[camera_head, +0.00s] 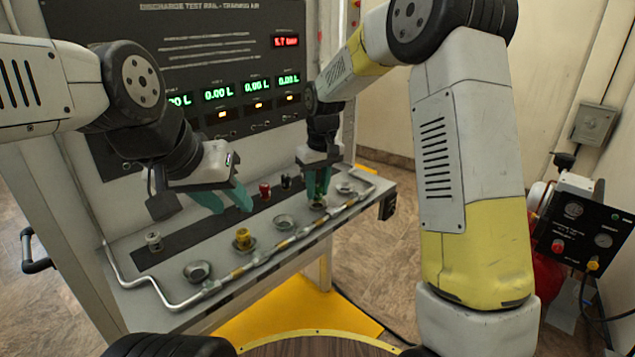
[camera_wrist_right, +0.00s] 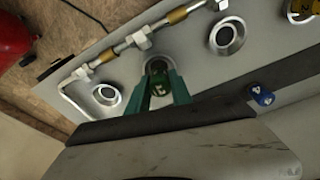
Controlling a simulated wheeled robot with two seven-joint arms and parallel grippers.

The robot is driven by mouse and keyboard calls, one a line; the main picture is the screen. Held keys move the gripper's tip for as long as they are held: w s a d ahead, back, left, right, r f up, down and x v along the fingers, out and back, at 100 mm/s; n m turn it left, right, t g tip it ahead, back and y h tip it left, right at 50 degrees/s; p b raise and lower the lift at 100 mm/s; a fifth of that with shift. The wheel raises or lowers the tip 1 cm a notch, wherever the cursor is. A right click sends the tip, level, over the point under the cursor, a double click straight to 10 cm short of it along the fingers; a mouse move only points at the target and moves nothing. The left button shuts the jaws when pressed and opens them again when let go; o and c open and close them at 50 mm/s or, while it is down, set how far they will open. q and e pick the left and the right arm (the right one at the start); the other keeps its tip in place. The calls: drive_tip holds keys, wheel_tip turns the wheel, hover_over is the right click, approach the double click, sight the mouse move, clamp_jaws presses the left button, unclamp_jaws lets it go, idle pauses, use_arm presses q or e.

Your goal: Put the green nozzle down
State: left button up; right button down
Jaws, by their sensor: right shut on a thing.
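My right gripper (camera_head: 319,186) is shut on the green nozzle (camera_wrist_right: 161,86), over the rail shelf's far right part. In the right wrist view the nozzle stands between the two teal fingers, right at a round metal cup (camera_wrist_right: 157,66). Whether its bottom is seated in the cup or just above it, I cannot tell. In the head view the fingers largely hide the nozzle. My left gripper (camera_head: 229,201) is open and empty, its teal fingers apart above the shelf's left half.
A yellow nozzle (camera_head: 243,238) sits in another cup. Empty cups (camera_head: 197,271) line the metal pipe (camera_head: 245,267). Red (camera_head: 265,190), dark (camera_head: 286,181) and pale (camera_head: 153,241) nozzles stand along the dark strip. The display panel (camera_head: 220,75) rises behind.

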drive_tip(key=shift+f, duration=0.55)
drive_tip(key=c, duration=1.1)
unclamp_jaws()
drive_tip(key=shift+c, duration=0.2)
drive_tip(key=shift+r, duration=0.1)
drive_tip(key=s+d+r+m, duration=0.1)
drive_tip(key=s+d+r, duration=0.15)
drive_tip(key=r, duration=0.55)
drive_tip(key=s+d+r, duration=0.2)
drive_tip(key=s+r, duration=0.1)
drive_tip(key=r, duration=0.5)
drive_tip(key=s+d+m+t, duration=0.2)
drive_tip(key=s+d, duration=0.3)
drive_tip(key=s, duration=0.6)
drive_tip(key=s+d+f+m+t+y, duration=0.1)
drive_tip(key=s+d+m+t, duration=0.1)
drive_tip(key=s, duration=0.8)
drive_tip(key=shift+s+d+m+t, duration=0.35)
drive_tip(key=shift+d+t, duration=0.15)
drive_tip(key=shift+d, duration=0.85)
